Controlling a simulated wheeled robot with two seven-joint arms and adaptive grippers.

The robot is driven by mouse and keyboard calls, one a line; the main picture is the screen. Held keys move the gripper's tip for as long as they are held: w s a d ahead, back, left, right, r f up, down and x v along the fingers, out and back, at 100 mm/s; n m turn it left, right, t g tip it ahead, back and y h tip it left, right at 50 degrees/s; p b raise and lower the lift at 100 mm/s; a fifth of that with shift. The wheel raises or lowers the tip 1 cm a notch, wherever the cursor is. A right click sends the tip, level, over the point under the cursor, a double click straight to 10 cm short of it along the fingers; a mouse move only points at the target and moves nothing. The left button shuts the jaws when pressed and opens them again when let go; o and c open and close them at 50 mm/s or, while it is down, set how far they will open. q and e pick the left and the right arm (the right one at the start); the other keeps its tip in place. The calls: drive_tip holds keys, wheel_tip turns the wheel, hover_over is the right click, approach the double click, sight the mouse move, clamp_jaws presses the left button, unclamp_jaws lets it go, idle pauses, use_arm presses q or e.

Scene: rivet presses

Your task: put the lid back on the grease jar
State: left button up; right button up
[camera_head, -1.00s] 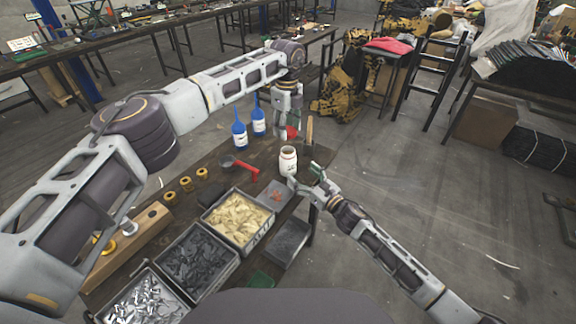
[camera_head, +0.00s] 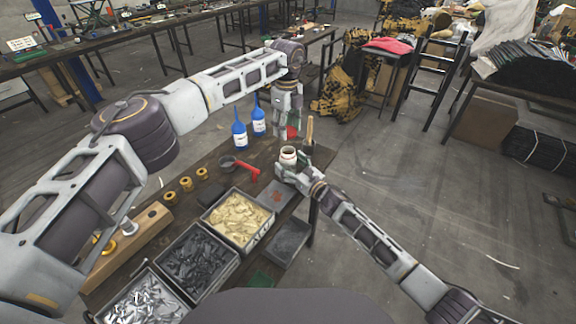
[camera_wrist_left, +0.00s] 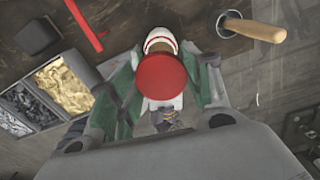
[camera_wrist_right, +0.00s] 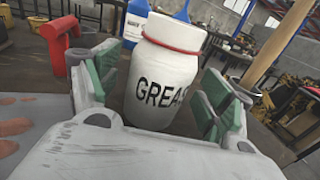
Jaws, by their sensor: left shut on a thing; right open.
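The white grease jar (camera_head: 288,157) stands on the dark workbench, its lettering and a red ring at its neck showing in the right wrist view (camera_wrist_right: 165,85). My left gripper (camera_head: 287,136) is shut on the red lid (camera_wrist_left: 162,75) and holds it above the bench, just behind the jar in the head view; the lid also shows in that view (camera_head: 293,131). The lid is apart from the jar. My right gripper (camera_wrist_right: 163,95) is open, with its green-padded fingers on either side of the jar's body. Whether either finger touches the jar, I cannot tell.
Two blue bottles (camera_head: 240,138) stand left of the jar. A wooden-handled tool (camera_wrist_left: 255,30) stands close by it. A red-handled tool (camera_head: 247,170) lies to the left.

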drive_tip(key=c, duration=1.5)
use_arm(q)
drive_tip(key=shift+f, duration=2.5)
use_arm(e)
drive_tip(key=shift+c, duration=0.2)
use_arm(q)
drive_tip(key=shift+f, duration=0.9)
drive_tip(key=shift+f, duration=0.55)
use_arm(e)
clamp_jaws()
